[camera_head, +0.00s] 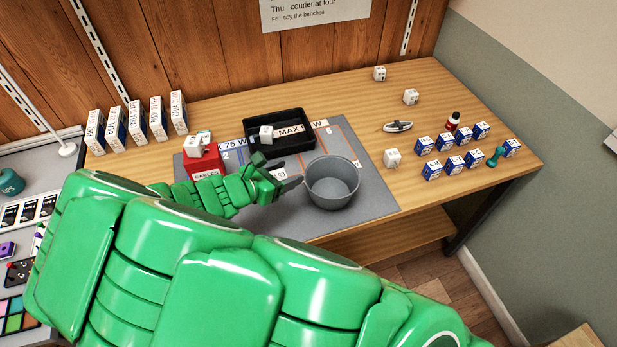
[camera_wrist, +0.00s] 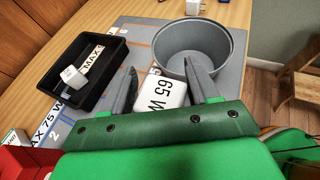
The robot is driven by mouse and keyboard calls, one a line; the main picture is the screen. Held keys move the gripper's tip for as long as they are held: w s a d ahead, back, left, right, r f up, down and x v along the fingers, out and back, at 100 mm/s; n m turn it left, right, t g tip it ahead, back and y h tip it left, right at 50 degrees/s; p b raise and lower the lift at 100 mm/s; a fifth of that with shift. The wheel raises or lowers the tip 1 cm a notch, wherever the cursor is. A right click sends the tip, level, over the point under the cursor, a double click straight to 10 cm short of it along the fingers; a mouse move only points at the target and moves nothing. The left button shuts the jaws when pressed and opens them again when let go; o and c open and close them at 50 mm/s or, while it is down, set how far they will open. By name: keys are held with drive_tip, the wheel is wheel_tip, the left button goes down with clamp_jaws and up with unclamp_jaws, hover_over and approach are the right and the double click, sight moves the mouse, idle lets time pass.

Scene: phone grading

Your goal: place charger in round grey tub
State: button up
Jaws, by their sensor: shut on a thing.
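My gripper (camera_head: 287,181) is shut on a white charger (camera_head: 279,174), just left of the round grey tub (camera_head: 333,190). In the wrist view the charger (camera_wrist: 160,92) shows the print "65 W" and sits between the two dark fingers (camera_wrist: 162,92). The tub (camera_wrist: 190,62) is just beyond the fingertips there, open at the top, and its visible inside looks empty. The charger is outside the tub; I cannot tell how high it is above the grey mat (camera_head: 370,202).
Several small blue-and-white boxes (camera_head: 457,164) stand on the right. A white charger (camera_head: 392,158) lies right of the tub.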

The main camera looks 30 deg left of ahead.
drive_tip(key=w+d+r, duration=0.5)
drive_tip(key=w+d, duration=0.2)
drive_tip(key=d, duration=0.2)
drive_tip(key=shift+w+r, duration=0.15)
drive_tip(key=shift+r, duration=0.15)
drive_tip(key=shift+f, duration=3.95)
drive_tip(key=shift+f, duration=0.55)
drive_tip(key=o, duration=1.1)
